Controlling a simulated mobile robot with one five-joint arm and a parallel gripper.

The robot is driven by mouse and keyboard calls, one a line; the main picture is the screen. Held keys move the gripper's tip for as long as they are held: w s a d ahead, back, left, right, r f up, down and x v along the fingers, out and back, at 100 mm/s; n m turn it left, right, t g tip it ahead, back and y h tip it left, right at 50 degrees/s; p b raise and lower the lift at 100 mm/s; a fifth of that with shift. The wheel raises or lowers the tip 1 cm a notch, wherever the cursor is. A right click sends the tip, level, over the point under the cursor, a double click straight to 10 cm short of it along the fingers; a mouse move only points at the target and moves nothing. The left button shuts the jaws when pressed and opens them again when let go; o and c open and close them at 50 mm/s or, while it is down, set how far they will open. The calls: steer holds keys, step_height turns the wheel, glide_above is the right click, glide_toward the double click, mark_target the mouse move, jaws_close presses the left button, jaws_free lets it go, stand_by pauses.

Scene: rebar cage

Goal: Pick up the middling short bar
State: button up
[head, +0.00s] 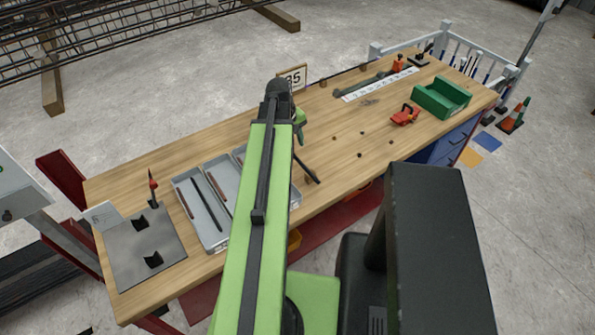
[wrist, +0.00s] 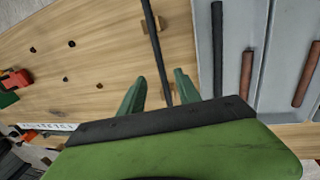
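My gripper (wrist: 158,78) shows two green fingers spread apart in the wrist view. A thin dark bar (wrist: 156,40) runs between them, with a gap on each side, and its near end is hidden behind my gripper. In the head view a dark bar (head: 307,171) shows beside my arm, right of the trays; my gripper (head: 299,118) is partly hidden there by my arm. The grey tray (wrist: 280,100) holds a black bar (wrist: 217,45) and reddish-brown bars (wrist: 246,75) (wrist: 307,75). I cannot tell which bar is the middling short one.
The wooden bench (head: 340,150) has several small dark pieces on it. A grey plate (head: 130,250) with black blocks lies at the left end. A green bin (head: 442,97) and a red tool (head: 405,116) stand at the right. The bench middle is mostly clear.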

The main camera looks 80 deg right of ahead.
mark_target(298, 159)
steer(key=shift+s+d+f, duration=0.1)
steer(key=shift+s+f, duration=0.1)
steer(key=shift+f, duration=0.75)
steer(key=f+b, duration=0.1)
steer(key=b, duration=0.1)
steer(key=f+b, duration=0.4)
steer(key=shift+s+d+f, duration=0.2)
steer(key=shift+s+d, duration=0.05)
steer(key=shift+s, duration=0.05)
steer(key=shift+r, duration=0.2)
steer(key=shift+c, duration=0.4)
jaws_close()
